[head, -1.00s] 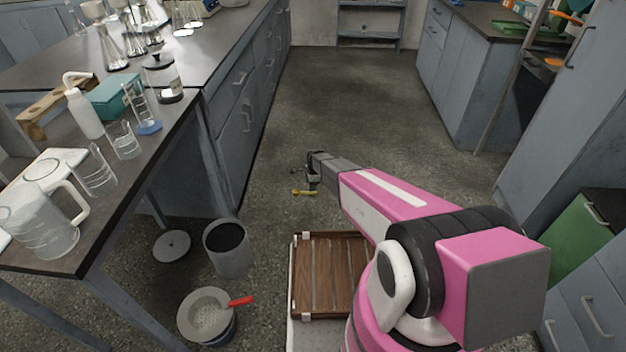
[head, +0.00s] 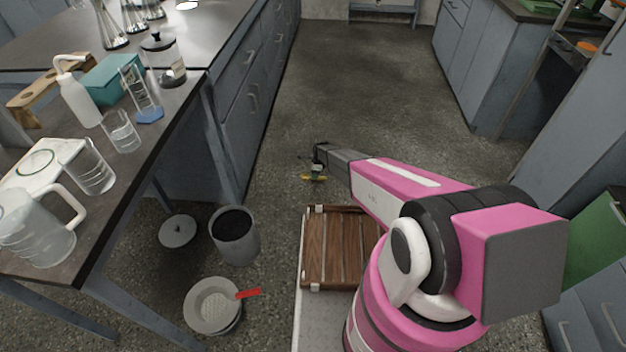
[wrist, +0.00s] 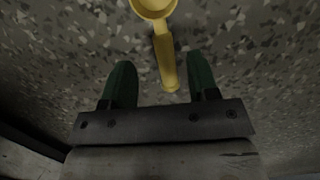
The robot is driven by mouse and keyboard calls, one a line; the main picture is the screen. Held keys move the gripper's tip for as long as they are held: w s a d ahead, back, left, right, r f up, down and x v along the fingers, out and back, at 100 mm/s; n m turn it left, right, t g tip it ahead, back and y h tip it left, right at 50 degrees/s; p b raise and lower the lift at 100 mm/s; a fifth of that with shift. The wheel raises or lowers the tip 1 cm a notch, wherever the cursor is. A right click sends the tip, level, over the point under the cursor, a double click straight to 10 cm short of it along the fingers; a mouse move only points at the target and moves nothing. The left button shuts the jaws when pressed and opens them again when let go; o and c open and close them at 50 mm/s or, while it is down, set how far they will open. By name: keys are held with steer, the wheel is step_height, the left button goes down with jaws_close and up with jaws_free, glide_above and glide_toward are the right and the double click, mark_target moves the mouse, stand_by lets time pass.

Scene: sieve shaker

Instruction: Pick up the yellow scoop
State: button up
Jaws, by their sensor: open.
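The yellow scoop (wrist: 166,55) lies on the speckled floor. In the wrist view its round bowl is at the top edge, partly cut off, and its handle points down toward the space between my fingers. My gripper (wrist: 160,80) is open, with a green finger on each side of the handle's lower end, the right finger closer. Whether the fingers are level with the handle or above it, I cannot tell.
A wooden slatted crate (head: 340,248) is on my base. A grey bucket (head: 236,240), a round lid (head: 178,231) and a sieve pan (head: 212,305) with a red-handled tool (head: 248,293) are on the floor at left. The lab table (head: 150,165) stands left. Floor ahead is clear.

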steer(key=f, duration=0.5)
steer(key=shift+w+a, duration=0.2)
steer(key=shift+a, duration=0.15)
steer(key=shift+r, duration=0.1)
jaws_close()
steer(key=shift+r, duration=0.1)
steer(key=shift+r, duration=0.65)
step_height(320, 180, up, 3)
steer(key=shift+s+f, duration=0.1)
steer(key=shift+f, duration=0.1)
steer(key=s+a+r, duration=0.7)
steer(key=s+a, duration=0.1)
steer(key=shift+a, duration=0.25)
